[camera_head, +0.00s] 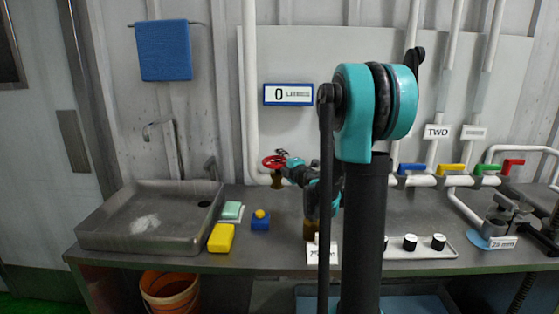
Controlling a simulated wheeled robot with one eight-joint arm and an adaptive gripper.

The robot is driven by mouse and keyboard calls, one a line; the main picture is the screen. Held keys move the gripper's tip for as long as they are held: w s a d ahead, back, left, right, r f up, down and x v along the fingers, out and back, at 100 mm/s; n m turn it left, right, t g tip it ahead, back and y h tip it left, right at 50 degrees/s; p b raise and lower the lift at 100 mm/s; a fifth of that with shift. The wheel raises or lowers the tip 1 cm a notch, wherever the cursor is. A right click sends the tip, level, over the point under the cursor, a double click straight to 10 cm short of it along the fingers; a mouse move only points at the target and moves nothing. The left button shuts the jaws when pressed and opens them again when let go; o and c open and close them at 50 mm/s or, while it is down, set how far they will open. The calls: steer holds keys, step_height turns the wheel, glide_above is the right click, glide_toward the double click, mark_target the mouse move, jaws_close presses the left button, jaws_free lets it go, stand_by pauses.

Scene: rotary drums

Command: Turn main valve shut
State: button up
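A red valve handwheel (272,162) sits on a brass-coloured body at the foot of a white vertical pipe, behind the counter's back edge. I take it to be the main valve, but no label on it can be read. My gripper (284,157) is at the right side of the red wheel, very close to it. I cannot tell whether it touches the wheel. My arm's teal and black links hide part of the counter and wall, and the fingers are too small to read as open or shut.
A metal sink (140,239) is at left. Blue, yellow, green and red lever handles (450,169) line the pipe at right. A white panel of black knobs (410,243) is in front.

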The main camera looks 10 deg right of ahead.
steer(key=shift+w, duration=0.15)
steer(key=shift+c, duration=0.3)
jaws_close()
